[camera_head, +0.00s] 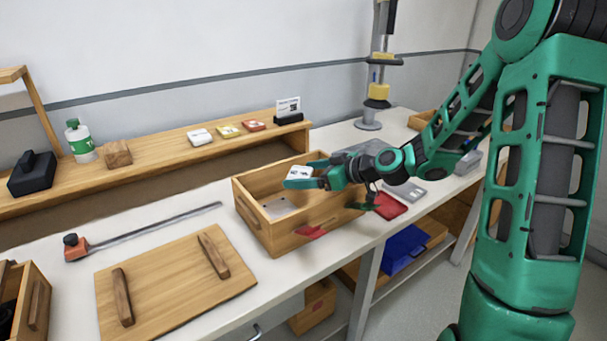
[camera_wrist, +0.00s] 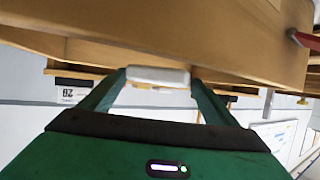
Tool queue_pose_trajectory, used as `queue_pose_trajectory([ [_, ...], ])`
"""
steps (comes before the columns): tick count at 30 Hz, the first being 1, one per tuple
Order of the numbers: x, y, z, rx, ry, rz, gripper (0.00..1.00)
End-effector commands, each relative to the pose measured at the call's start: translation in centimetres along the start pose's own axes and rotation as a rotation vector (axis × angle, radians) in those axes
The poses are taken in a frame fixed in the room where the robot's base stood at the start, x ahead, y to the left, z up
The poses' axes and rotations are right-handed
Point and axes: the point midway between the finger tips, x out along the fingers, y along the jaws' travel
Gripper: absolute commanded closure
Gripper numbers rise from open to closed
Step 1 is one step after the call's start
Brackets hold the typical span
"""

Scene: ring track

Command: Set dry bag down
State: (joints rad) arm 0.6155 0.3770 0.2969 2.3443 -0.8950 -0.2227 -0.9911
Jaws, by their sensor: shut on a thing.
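A small white packet with dark marks (camera_head: 298,172), which I take for the dry bag, is between the fingers of my gripper (camera_head: 307,174). It also shows as a white block between the two fingers in the wrist view (camera_wrist: 158,76). My gripper is shut on it and appears above an open wooden box (camera_head: 283,244) on the bench. A pale flat sheet (camera_head: 279,208) lies inside the box. The arm hides part of the box's right side. I cannot tell the exact height of the packet over the box floor.
A wooden shelf (camera_head: 150,171) along the wall holds white, yellow and red packets, a bottle (camera_head: 80,142) and a card stand (camera_head: 288,112). A wooden lid with two handles (camera_head: 172,280) lies left of the box. A red tray (camera_head: 390,206) is to its right.

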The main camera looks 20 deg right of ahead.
Motion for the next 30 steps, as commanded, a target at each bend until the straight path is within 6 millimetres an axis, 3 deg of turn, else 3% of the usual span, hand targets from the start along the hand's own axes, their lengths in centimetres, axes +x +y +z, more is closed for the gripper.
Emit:
queue_pose_trajectory([
  [7,0.2,-0.1,0.4,0.000,0.000,-0.001,0.39],
  [8,0.2,-0.1,0.4,0.000,0.000,-0.001,0.15],
  [10,0.2,-0.1,0.4,-0.001,0.000,-0.002,0.00],
  [18,0.2,-0.1,0.2,-0.002,0.000,-0.002,0.00],
  [23,-0.4,-0.1,-1.0,-0.005,0.001,-0.001,0.00],
  [30,-5.3,0.1,-0.8,-0.001,0.000,0.004,0.00],
])
